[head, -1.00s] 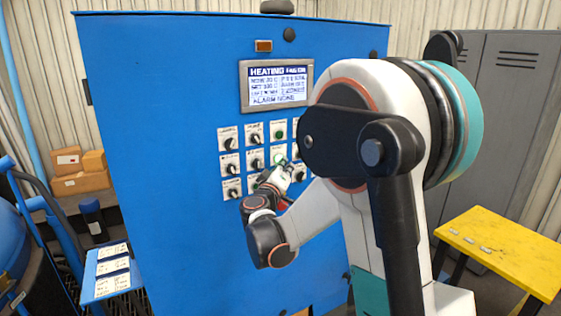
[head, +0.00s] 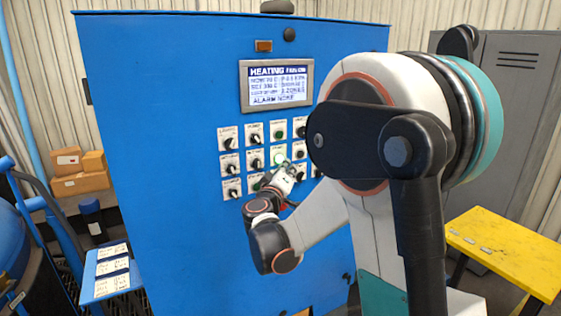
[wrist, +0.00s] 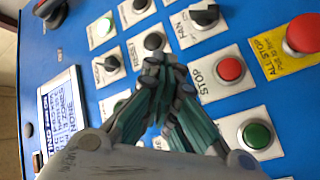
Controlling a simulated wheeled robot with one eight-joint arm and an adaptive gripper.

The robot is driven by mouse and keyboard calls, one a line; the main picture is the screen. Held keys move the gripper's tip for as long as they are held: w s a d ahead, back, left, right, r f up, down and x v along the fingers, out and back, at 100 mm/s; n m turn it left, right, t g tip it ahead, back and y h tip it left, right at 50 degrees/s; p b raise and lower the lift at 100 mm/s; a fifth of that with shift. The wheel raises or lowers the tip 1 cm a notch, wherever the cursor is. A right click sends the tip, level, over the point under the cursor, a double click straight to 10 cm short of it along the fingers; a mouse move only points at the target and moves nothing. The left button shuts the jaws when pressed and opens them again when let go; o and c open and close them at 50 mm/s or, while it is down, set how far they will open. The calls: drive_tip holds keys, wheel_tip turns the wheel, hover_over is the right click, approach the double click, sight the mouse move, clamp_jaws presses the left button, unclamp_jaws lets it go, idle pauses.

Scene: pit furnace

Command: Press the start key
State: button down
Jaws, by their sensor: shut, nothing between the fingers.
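The blue furnace cabinet (head: 170,150) carries a grid of keys and knobs below its display. In the head view a green key (head: 278,133) sits in the top row, with another, brighter green key (head: 279,156) below it. I cannot read which label says start. My gripper (head: 292,171) is just below and right of the brighter key. In the wrist view my gripper (wrist: 166,70) is shut and empty, its fingertips between a black button (wrist: 153,41) and the red STOP button (wrist: 230,69). A green button (wrist: 257,135) is right of the fingers. Contact cannot be told.
The display (head: 277,86) reads HEATING and alarm none. A red ALL STOP mushroom (wrist: 304,34) on a yellow plate is at the wrist view's right. A yellow table (head: 505,250) stands right and a blue stand with labels (head: 112,268) left.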

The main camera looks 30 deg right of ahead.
drive_tip(key=shift+s, duration=0.15)
drive_tip(key=s, duration=0.4)
drive_tip(key=shift+s+d, duration=0.1)
drive_tip(key=shift+s, duration=0.3)
idle(0.6)
drive_tip(key=s+a+f+m+g+y+b, duration=0.1)
drive_tip(key=s+a+f+g+y+b, duration=0.15)
drive_tip(key=s+f, duration=0.35)
drive_tip(key=s+a+f+m+g+y+b, duration=0.1)
drive_tip(key=s+a+f+g+y+b, duration=0.2)
drive_tip(key=s, duration=0.5)
drive_tip(key=s+a+f+n+g+y+b, duration=0.1)
drive_tip(key=s+a+f+y+b, duration=0.4)
drive_tip(key=s+a+f, duration=0.6)
drive_tip(key=s+a+y, duration=0.2)
drive_tip(key=s+a, duration=0.1)
drive_tip(key=shift+s+f+b, duration=0.15)
drive_tip(key=shift+s+b, duration=0.2)
drive_tip(key=shift+s, duration=0.05)
drive_tip(key=shift+y, duration=0.25)
